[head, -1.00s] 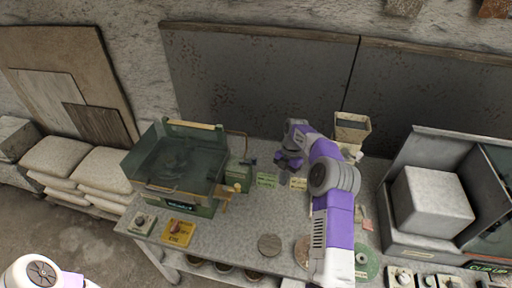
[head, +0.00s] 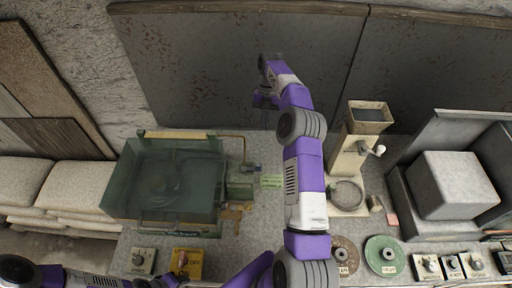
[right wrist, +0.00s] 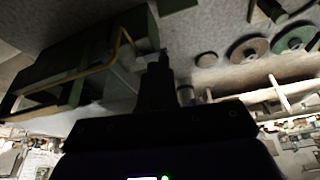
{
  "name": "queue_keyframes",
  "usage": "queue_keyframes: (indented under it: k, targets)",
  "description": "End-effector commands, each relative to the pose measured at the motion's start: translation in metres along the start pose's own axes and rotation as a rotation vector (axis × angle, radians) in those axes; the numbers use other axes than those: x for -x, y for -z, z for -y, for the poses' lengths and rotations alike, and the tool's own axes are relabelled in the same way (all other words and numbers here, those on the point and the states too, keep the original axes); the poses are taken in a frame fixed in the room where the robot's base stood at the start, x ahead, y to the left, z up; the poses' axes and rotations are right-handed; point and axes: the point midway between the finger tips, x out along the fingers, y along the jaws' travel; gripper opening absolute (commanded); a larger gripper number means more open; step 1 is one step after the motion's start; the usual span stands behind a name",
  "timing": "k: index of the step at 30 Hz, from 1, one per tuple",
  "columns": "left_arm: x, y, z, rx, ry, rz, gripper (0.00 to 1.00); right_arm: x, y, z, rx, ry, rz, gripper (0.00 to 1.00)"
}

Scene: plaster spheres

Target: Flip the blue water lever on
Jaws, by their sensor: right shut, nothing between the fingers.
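The blue water lever (head: 257,168) is a small dark blue piece on the right side of the green pump box (head: 240,180), beside the green tank. A green label (head: 272,182) lies just right of it. My right gripper (head: 265,100) is beyond and above the lever, in front of the dark back panel, apart from the lever. Its dark fingers (right wrist: 160,65) show together and empty in the right wrist view. I cannot make out the lever in that dark view. Parts of my left arm show at the lower left, but its gripper is out of view.
The green tank (head: 165,183) stands left of the lever, with a brass pipe (head: 243,140) behind the box. A beige hopper machine (head: 357,150) stands right of my right arm. Round discs (head: 384,255) lie at the front right. The bench between box and arm is mostly clear.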

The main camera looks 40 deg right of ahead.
Motion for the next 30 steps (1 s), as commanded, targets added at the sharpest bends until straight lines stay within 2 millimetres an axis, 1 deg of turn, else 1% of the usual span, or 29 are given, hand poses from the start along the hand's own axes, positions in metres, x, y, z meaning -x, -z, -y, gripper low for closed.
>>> queue_keyframes:
  k: [7,11,14,19,26,30]
  targets:
    - [0.0,0.001,0.0,0.0,0.0,-0.001,0.43,-0.003,0.0,0.0,0.0,0.0,0.0,0.0]
    - [-0.001,0.001,0.001,0.0,0.0,-0.002,0.43,-0.013,0.0,0.0,0.0,0.001,-0.001,0.0]
    - [-0.002,0.001,0.001,0.0,0.0,-0.002,0.43,-0.024,0.0,0.001,0.0,0.002,-0.003,0.0]
    - [0.0,0.001,0.0,0.0,0.0,-0.001,0.43,-0.051,0.001,0.0,0.0,0.002,-0.003,0.0]
    - [0.007,0.0,-0.003,0.0,0.0,-0.002,0.43,-0.1,0.001,0.001,-0.001,0.002,-0.005,0.0]
    - [0.012,0.0,-0.004,0.0,0.0,-0.002,0.43,-0.104,0.014,0.0,0.0,0.001,0.0,0.0]
